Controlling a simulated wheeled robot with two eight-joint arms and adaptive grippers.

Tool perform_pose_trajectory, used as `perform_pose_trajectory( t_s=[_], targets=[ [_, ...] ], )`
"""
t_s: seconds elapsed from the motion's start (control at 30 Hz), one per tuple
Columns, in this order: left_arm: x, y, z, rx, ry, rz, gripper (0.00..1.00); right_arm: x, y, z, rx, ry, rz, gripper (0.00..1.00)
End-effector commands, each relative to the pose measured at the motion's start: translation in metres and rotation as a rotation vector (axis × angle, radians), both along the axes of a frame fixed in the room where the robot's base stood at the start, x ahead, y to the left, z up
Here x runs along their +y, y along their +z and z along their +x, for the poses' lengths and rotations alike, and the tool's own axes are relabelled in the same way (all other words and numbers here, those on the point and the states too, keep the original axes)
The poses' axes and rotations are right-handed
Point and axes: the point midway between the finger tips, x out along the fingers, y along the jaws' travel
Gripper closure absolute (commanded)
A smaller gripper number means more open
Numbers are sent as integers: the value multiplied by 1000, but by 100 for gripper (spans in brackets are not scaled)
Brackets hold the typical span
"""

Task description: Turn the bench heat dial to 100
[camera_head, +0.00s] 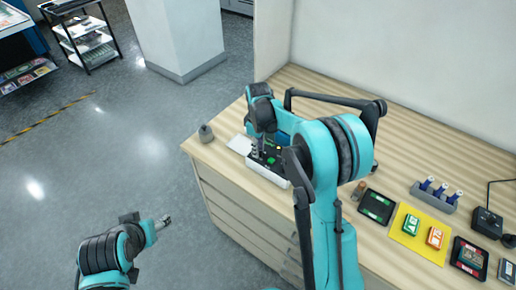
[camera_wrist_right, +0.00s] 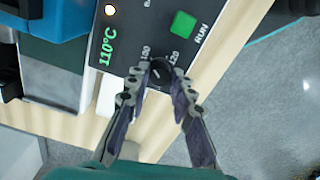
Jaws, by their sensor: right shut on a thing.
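The heat dial (camera_wrist_right: 158,72) is a small dark knob on the black control panel (camera_wrist_right: 130,50) in the right wrist view. My right gripper (camera_wrist_right: 160,82) is shut on it, one finger on each side, hiding part of the knob. The green display beside it reads 110°C. Printed scale numbers stand around the dial, partly covered by the fingers; 120 is on its right. In the head view my right gripper (camera_head: 256,152) is down at the panel of the bench machine (camera_head: 267,172). My left gripper (camera_head: 165,221) is over the floor, away from the bench; its jaws are too small to judge.
A green RUN button (camera_wrist_right: 182,25) sits close to the dial. On the bench (camera_head: 408,120), a grey weight-like object (camera_head: 205,133) stands at the left corner. A dark tray (camera_head: 376,207), a yellow mat (camera_head: 408,243) and a grey rack (camera_head: 433,199) lie to the right.

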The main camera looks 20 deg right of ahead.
Motion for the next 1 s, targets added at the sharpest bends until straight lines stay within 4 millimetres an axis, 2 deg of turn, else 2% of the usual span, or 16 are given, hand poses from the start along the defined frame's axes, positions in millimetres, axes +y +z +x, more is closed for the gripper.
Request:
perform_pose_trajectory(
  t_s=[0.3, 0.7, 0.73, 0.8, 1.0],
  targets=[
    [0, 0, 0, 0, 0, 0, 42, 0, -1, -1, 2, 71, -1, 100],
    [0, 0, 0, 0, 0, 0, 42, 0, -1, -1, 2, 75, -1, 100],
    [0, 0, 0, 0, 0, 0, 42, 0, -1, -1, 2, 75, -1, 72],
    [0, 0, 0, 0, 0, 0, 42, 0, -1, -1, 2, 75, -1, 56],
    [0, 0, 0, 0, 0, 0, 42, 0, 0, 0, 1, 75, 0, 56]
  ],
)
